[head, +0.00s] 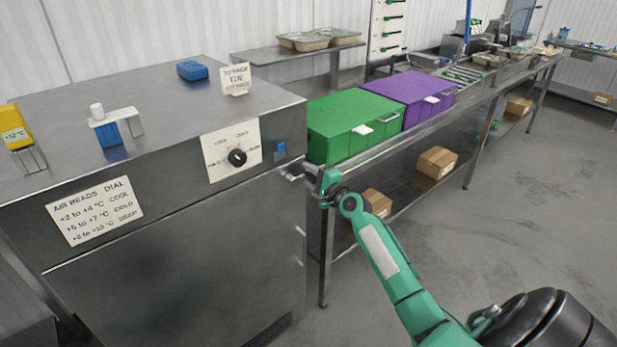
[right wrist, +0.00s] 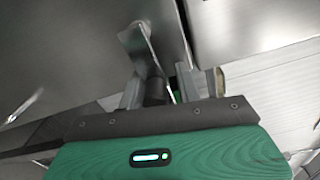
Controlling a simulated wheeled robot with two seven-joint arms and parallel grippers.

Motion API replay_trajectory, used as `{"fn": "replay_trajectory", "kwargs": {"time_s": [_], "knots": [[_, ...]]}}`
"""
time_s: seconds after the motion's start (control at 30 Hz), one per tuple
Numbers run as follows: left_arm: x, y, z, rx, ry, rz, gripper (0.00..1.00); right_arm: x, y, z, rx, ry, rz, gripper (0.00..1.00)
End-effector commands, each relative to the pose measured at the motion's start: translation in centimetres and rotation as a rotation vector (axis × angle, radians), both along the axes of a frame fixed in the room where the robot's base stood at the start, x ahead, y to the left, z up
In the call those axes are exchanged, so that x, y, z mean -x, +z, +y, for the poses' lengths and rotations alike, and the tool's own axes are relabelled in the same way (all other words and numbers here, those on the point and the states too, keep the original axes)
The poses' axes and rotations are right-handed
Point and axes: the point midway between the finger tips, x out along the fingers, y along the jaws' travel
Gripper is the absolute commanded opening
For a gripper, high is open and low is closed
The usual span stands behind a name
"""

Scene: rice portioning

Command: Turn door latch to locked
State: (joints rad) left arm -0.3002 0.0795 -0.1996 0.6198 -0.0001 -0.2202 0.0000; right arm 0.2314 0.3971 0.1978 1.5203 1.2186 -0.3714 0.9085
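The grey steel cabinet (head: 190,240) fills the left of the head view. Its door latch (head: 291,172) is a small metal piece at the upper right corner of the front. My green right gripper (head: 312,180) is at this latch. In the right wrist view, the latch's bent metal strip (right wrist: 142,45) with a black grip (right wrist: 155,92) reaches down between the grey fingers of my right gripper (right wrist: 160,88). I cannot tell whether the fingers press on it. The latch end is partly hidden in the head view. My left gripper is not in view.
A black dial (head: 237,157) on a white plate and a small blue block (head: 280,150) sit beside the latch. A green box (head: 352,122) and a purple box (head: 410,93) stand on the steel bench to the right. The floor (head: 500,235) at right is clear.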

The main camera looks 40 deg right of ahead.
Motion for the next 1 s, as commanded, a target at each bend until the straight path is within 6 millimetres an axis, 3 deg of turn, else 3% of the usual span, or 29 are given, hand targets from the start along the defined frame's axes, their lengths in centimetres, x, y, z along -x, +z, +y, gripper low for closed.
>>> {"fn": "replay_trajectory", "kwargs": {"time_s": [0.47, 1.0], "knots": [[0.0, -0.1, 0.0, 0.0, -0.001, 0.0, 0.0, 1.0, -0.6, 0.1, 0.003, 0.004, 0.01, 0.43], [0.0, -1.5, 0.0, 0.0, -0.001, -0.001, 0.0, 10.6, -0.6, -0.7, 0.005, 0.002, 0.007, 0.43]]}}
